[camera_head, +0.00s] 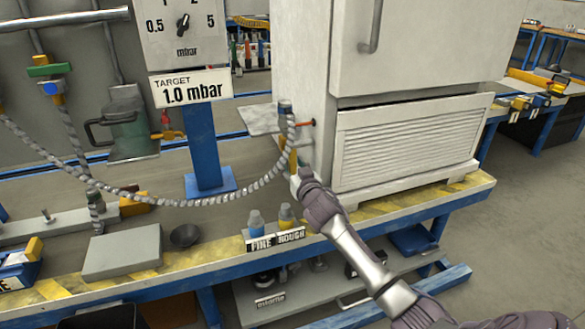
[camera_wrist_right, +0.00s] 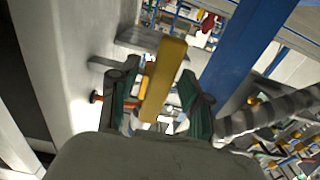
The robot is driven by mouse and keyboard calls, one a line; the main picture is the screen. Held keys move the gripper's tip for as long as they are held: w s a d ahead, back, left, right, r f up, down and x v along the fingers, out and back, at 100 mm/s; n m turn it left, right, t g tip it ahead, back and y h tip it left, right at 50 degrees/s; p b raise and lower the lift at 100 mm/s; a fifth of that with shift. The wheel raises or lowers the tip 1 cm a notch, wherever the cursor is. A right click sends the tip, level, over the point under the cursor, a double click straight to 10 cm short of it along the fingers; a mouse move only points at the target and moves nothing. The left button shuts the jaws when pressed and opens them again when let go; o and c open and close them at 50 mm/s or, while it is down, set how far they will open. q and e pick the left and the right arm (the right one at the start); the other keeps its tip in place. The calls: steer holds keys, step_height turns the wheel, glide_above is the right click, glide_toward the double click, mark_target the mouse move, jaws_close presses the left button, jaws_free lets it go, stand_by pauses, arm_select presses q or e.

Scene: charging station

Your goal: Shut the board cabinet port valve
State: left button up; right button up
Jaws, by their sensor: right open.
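The board cabinet (camera_head: 310,75) is the large grey-white box with a louvred front panel. On its left side sits a port fitting (camera_head: 286,108), where a grey corrugated hose (camera_head: 215,200) comes up. A yellow lever (camera_head: 293,160) hangs below the fitting. My right gripper (camera_head: 299,180) is at the lever's lower end, beside the cabinet's front left corner. In the right wrist view the yellow lever (camera_wrist_right: 164,78) stands between the two green fingers of my open right gripper (camera_wrist_right: 158,92); contact cannot be told. My left gripper is not in view.
An orange-tipped stem (camera_head: 305,123) sticks out of the cabinet's side. A blue post (camera_head: 203,145) carries a "1.0 mbar" target sign left of the hose. Two small bottles (camera_head: 270,220) stand behind the FINE and ROUGH labels at the bench edge. A grey block (camera_head: 123,251) lies left.

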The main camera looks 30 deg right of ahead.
jaws_close()
